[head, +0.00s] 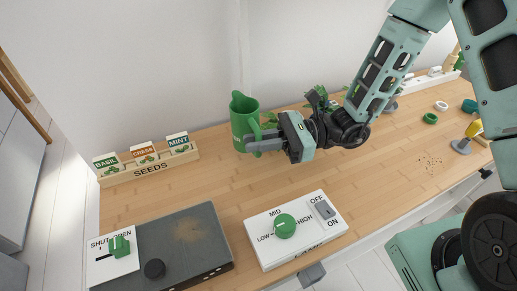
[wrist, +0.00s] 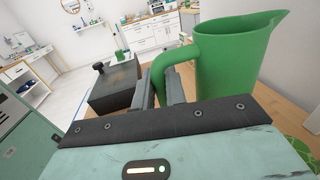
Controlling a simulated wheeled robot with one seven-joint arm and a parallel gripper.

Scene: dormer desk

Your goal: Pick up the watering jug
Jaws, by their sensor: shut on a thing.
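The green watering jug (head: 240,120) has a spout at its top and a handle on its side. My gripper (head: 258,144) is shut on the jug's handle, on the right side of the jug in the head view. In the wrist view the jug (wrist: 232,62) stands upright at the right, and its handle (wrist: 186,80) passes between the two fingers (wrist: 162,88). The jug's base is partly hidden, so I cannot tell for sure whether it touches the desk.
A wooden seed rack (head: 150,166) stands left on the desk (head: 215,180). A dark box with a shut/open slider (head: 119,247) and a white dial panel (head: 296,228) lie in front. Several small items, including a green ring (head: 430,118), lie to the right. The middle desk is clear.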

